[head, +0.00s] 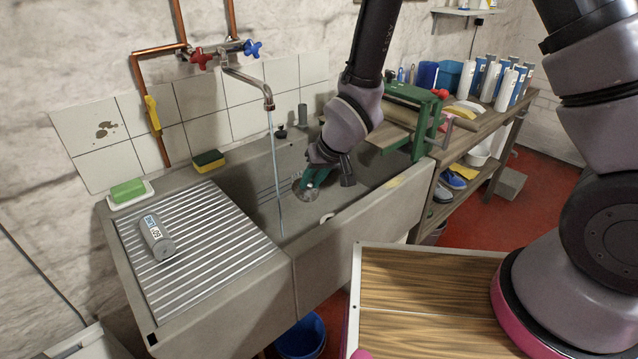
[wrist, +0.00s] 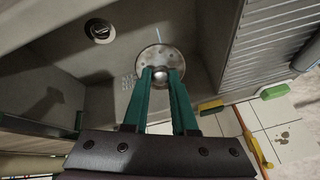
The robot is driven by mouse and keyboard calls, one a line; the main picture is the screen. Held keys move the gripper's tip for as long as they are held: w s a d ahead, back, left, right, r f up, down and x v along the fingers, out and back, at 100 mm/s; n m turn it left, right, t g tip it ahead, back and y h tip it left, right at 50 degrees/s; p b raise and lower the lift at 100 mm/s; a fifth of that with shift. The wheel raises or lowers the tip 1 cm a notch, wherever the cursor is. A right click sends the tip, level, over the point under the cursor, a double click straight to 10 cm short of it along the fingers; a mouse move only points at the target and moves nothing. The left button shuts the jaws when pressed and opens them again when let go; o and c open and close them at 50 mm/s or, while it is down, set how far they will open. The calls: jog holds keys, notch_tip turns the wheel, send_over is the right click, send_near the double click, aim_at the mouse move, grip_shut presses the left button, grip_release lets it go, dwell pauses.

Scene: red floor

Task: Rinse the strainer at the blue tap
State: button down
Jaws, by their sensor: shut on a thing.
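My gripper (head: 312,181) reaches down into the sink basin. In the wrist view its green fingers (wrist: 161,76) are shut on the round knob of the strainer (wrist: 175,56), a shiny perforated metal disc. The strainer (head: 306,194) also shows small in the head view, above the basin floor. The blue tap (head: 253,48) is on the wall, and a thin water stream (head: 275,160) falls from the spout (head: 267,98) into the basin. In the head view the stream passes left of the strainer. In the wrist view it shows just beyond the strainer's far edge; I cannot tell whether it touches.
The red tap (head: 200,58) is left of the blue one. A ribbed drainboard (head: 215,235) left of the basin bears a grey labelled bottle (head: 157,238). A sponge (head: 208,161) and green soap (head: 128,190) sit on the back ledge. A cluttered bench (head: 460,135) stands to the right.

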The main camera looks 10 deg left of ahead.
jog(key=w+a+f, duration=0.2)
jog(key=w+a, duration=0.4)
jog(key=a, duration=0.2)
dwell(0.4)
jog(key=shift+w, duration=0.1)
dwell(0.5)
jog(key=shift+w+d, duration=0.3)
jog(key=shift+w, duration=0.1)
jog(key=shift+s+a, duration=0.1)
jog(key=shift+s, duration=0.05)
jog(key=shift+s+a, duration=0.25)
jog(key=shift+s, duration=0.1)
jog(key=shift+w, duration=0.1)
jog(key=shift+w+d, duration=0.35)
jog(key=shift+w, duration=0.05)
